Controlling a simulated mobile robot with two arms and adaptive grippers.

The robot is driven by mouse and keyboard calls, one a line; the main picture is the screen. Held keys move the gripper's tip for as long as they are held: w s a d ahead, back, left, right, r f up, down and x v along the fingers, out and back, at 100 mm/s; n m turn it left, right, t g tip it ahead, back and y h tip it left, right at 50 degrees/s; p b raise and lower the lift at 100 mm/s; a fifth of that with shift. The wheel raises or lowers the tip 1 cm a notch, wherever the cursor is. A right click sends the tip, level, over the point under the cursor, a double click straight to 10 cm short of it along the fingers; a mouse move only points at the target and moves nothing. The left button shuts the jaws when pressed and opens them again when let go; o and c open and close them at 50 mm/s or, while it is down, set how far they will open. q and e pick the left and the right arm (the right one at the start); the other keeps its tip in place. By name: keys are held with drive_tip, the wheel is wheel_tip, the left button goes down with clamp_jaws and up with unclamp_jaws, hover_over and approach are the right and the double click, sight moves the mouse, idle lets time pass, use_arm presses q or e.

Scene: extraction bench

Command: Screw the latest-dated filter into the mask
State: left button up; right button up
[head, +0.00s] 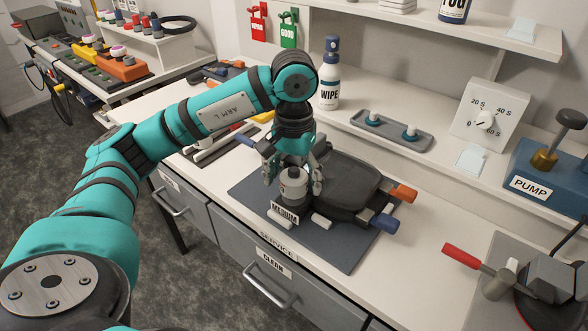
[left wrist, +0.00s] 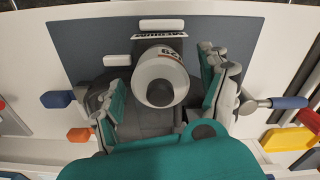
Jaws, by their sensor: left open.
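The mask, a dark grey body (head: 345,182), lies on a blue-grey mat (head: 345,255) on the bench. It has an orange end, a blue end and a MEDIUM label. A white and grey filter canister (head: 293,187) stands upright at the mask's near left part, and it also shows in the left wrist view (left wrist: 160,78) with partly readable print. Whether it is threaded in cannot be told. My left gripper (head: 293,178) is over the canister, its open fingers on either side, and also shows in the left wrist view (left wrist: 163,70). My right gripper is not in view.
A WIPE bottle (head: 330,85) and a grey tray with two small blue-green pieces (head: 385,132) stand behind the mat. A dial box (head: 487,112) and a PUMP unit (head: 540,185) are at the right. A red-handled tool (head: 462,257) lies front right. Bench between is clear.

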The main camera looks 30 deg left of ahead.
use_arm(q)
wheel_tip(320, 180, up, 12)
idle(0.5)
idle(0.5)
